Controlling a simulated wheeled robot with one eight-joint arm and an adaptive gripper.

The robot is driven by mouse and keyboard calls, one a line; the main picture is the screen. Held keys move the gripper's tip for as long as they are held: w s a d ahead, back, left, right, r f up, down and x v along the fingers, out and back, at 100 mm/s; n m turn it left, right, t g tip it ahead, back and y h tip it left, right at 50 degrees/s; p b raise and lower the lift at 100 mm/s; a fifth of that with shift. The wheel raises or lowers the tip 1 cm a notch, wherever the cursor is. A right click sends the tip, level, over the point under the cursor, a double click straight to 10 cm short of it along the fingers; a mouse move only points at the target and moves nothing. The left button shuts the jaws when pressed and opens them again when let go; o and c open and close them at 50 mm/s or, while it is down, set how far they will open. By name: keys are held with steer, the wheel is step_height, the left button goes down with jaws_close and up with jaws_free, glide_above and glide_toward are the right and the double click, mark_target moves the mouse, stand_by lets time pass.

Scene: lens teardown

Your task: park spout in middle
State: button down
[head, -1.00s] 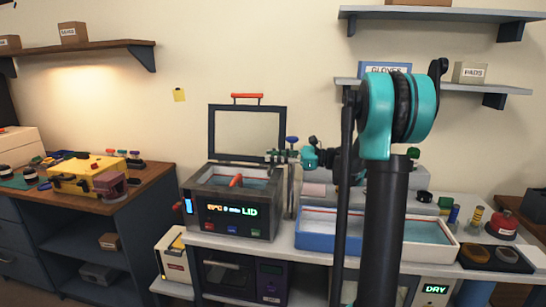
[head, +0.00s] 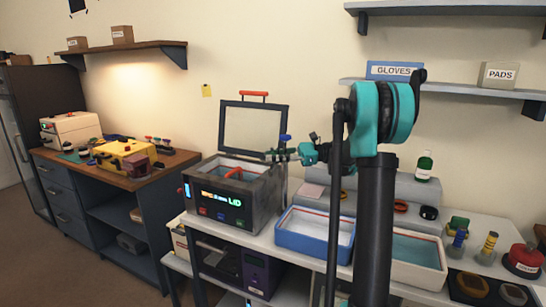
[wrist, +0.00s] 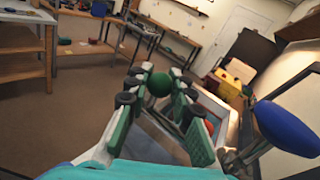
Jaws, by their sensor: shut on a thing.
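My gripper (head: 281,155) is at the right side of the open grey bath (head: 257,205), close to a tap post with a blue knob (head: 285,138). In the wrist view my gripper (wrist: 158,88) has its green-padded fingers closed around a green ball (wrist: 159,83), which looks like the knob of the spout. The blue knob is large at the right of the wrist view (wrist: 287,127). The rest of the spout is mostly hidden by the fingers, so its exact direction is unclear. The bath's lid (head: 252,130) stands raised behind it.
A blue-walled basin (head: 300,243) stands right of the bath, and a white basin (head: 420,273) is further right. My own arm covers part of the bench between them. Bottles and a red container (head: 524,258) stand at the right. A wooden-topped side bench (head: 150,172) is at the left.

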stand_by(0.3)
steer(key=c, duration=1.3)
jaws_free()
steer(key=shift+d, duration=0.15)
steer(key=d, duration=0.7)
steer(key=shift+w+d, duration=0.15)
steer(key=shift+w, duration=0.1)
steer(key=shift+s, duration=0.1)
